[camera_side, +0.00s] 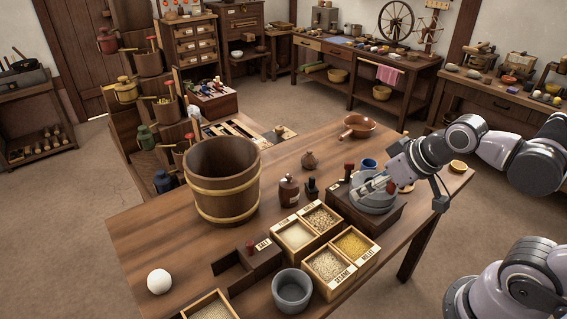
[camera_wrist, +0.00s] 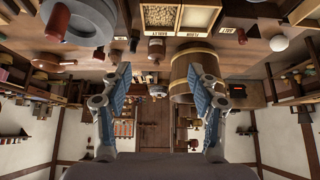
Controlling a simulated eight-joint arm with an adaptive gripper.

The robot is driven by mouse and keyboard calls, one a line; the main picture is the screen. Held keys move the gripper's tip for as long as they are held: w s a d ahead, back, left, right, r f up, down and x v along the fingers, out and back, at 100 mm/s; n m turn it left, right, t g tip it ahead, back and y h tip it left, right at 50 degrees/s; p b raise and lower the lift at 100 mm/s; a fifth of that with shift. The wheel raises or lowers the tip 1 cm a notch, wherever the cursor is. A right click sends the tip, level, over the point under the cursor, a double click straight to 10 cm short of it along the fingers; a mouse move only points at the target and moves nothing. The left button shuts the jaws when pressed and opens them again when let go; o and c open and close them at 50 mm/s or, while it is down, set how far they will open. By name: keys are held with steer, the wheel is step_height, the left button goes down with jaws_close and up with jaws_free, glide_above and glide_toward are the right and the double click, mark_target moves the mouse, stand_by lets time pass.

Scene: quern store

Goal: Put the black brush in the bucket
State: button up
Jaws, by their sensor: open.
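The bucket (camera_side: 222,188) is wooden with pale hoops and stands upright on the table at left of centre. In the wrist view the bucket (camera_wrist: 181,80) is partly behind the right finger. A small black upright object (camera_side: 312,190), which may be the black brush, stands beside a brown bottle (camera_side: 289,191); it is too small to be sure. A dark shape beside the bottle in the wrist view (camera_wrist: 133,36) may be the same object. My gripper (camera_side: 371,183) is over the grey quern, to the right of the black object. Its fingers (camera_wrist: 156,75) are apart with nothing between them.
Grain boxes (camera_side: 305,255) and a grey bowl (camera_side: 292,291) stand in front. A white ball (camera_side: 160,281) is at the left. Bare table (camera_side: 150,229) lies left of the bucket.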

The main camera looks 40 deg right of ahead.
stand_by(0.4)
steer(key=n+g+h, duration=0.3)
steer(key=n+g, duration=0.1)
steer(key=n, duration=2.2)
glide_above(312, 178)
steer(key=s+a, duration=0.3)
step_height(312, 178, down, 11)
steer(key=shift+w+d+x, duration=0.15)
steer(key=shift+x, duration=2.55)
steer(key=shift+w+d+x, duration=0.15)
steer(key=shift+x, duration=2.55)
steer(key=shift+r, duration=0.2)
jaws_close()
